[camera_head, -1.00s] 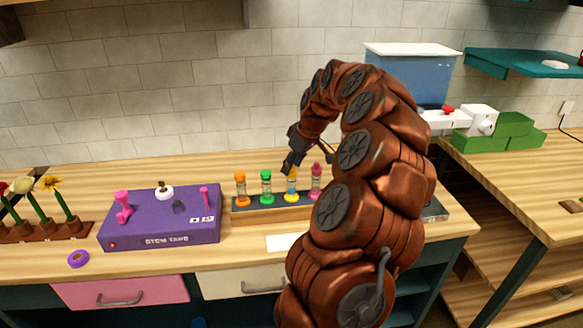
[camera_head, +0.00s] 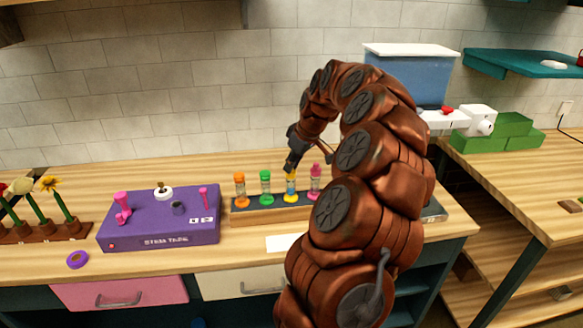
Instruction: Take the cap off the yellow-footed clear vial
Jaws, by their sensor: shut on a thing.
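The yellow-footed clear vial (camera_head: 291,190) stands upright in a low wooden rack (camera_head: 270,212), third from the left in its row. My gripper (camera_head: 291,170) points down at the top of this vial and is shut on its cap. The jaws cover most of the cap, so its outline is hidden. I cannot tell whether the cap is still seated on the vial.
Beside it in the rack stand an orange vial (camera_head: 240,189), a green vial (camera_head: 266,187) and a pink vial (camera_head: 315,182). A purple stem tape box (camera_head: 160,222) is to the left. A white card (camera_head: 283,243) lies in front of the rack.

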